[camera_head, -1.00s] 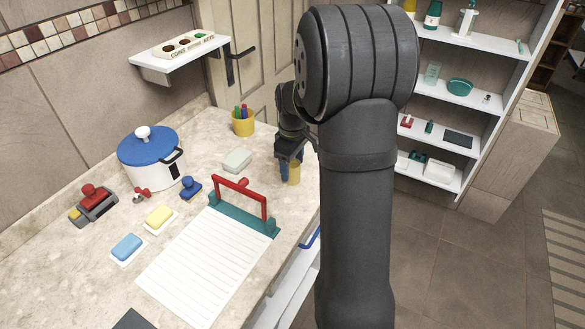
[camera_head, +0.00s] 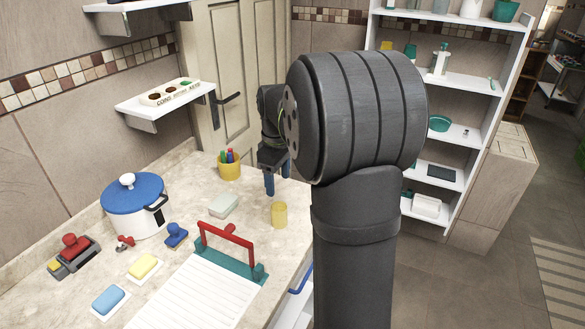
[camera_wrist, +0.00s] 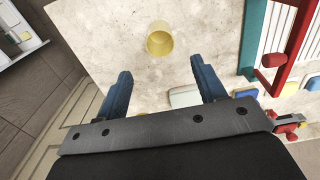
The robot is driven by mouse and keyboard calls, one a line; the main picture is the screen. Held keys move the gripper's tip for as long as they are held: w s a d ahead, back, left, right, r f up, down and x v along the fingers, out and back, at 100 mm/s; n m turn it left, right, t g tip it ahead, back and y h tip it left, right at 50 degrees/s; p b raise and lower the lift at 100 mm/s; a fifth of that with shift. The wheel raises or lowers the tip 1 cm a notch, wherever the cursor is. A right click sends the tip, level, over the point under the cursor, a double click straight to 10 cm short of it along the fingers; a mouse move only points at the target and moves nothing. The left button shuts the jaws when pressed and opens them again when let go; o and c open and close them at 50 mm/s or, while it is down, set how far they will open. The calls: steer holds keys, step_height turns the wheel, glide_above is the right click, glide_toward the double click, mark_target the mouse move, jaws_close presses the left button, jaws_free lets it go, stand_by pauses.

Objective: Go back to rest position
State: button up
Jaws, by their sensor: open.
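My gripper (camera_head: 277,182) is raised above the stone counter (camera_head: 195,187), behind and slightly left of a yellow cup (camera_head: 279,215). Its blue fingers are apart with nothing between them. In the wrist view my gripper (camera_wrist: 160,90) also shows open and empty. The yellow cup (camera_wrist: 160,40) stands on the counter beyond the fingertips there, apart from them. My dark arm covers part of the head view on the right.
A wall shelf (camera_head: 170,98) hangs at the back left. White shelving (camera_head: 447,125) stands at the right.

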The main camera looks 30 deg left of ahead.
mark_target(279, 209)
steer(key=shift+f, duration=4.3)
steer(key=shift+f, duration=0.1)
steer(key=shift+f, duration=1.5)
steer(key=shift+r, duration=0.3)
step_height(279, 209, up, 3)
steer(key=shift+r, duration=0.2)
steer(key=w+d+r, duration=0.1)
steer(key=d+r, duration=0.6)
steer(key=d, duration=0.5)
steer(key=s+a, duration=0.3)
steer(key=s, duration=0.6)
steer(key=s+a, duration=0.3)
steer(key=s, duration=0.6)
steer(key=s+a, duration=0.3)
steer(key=s, duration=0.5)
steer(key=shift+s+a+f, duration=0.25)
steer(key=shift+s+a, duration=0.05)
steer(key=shift+s, duration=0.1)
